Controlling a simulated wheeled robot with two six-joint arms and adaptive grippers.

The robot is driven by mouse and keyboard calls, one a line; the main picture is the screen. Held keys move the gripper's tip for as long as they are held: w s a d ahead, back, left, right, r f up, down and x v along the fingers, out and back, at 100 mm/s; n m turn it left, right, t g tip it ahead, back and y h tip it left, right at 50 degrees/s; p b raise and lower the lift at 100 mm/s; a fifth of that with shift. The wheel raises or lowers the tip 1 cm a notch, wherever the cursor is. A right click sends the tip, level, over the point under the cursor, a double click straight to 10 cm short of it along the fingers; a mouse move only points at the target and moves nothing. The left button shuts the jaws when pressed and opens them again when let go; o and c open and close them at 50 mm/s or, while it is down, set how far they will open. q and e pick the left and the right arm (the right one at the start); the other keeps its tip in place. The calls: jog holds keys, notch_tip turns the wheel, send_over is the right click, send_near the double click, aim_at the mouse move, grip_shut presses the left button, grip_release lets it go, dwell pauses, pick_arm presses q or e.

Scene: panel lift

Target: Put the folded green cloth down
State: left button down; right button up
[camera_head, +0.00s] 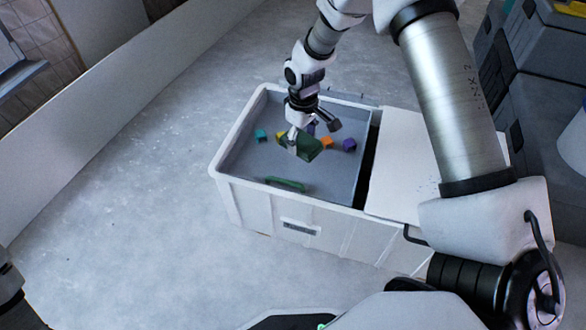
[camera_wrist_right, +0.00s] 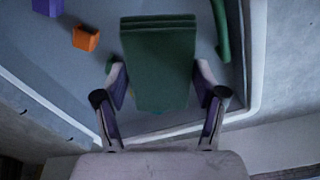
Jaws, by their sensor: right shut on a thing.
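The folded green cloth (camera_head: 305,147) is in my right gripper (camera_head: 297,137), over the grey inside of the white bin (camera_head: 262,208). In the right wrist view the cloth (camera_wrist_right: 160,65) shows as a layered green block between the two fingers (camera_wrist_right: 160,88), which are shut on its sides. I cannot tell whether the cloth touches the bin's floor. My left gripper is not in view.
A green strip-like piece (camera_head: 285,184) lies near the bin's front wall. A teal cube (camera_head: 261,135), an orange block (camera_head: 327,143) and a purple block (camera_head: 349,145) lie in the bin. A white panel (camera_head: 400,165) covers its right part. Dark cases (camera_head: 540,110) stand at right.

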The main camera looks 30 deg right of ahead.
aim_at(301, 169)
notch_tip(301, 169, down, 10)
jog(key=b, duration=0.4)
jog(key=shift+r+b, duration=0.1)
jog(key=shift+b, duration=0.2)
jog(key=shift+r, duration=0.15)
jog(key=o, duration=1)
notch_tip(301, 169, up, 12)
jog(key=p, duration=0.6)
jog(key=shift+p, duration=0.4)
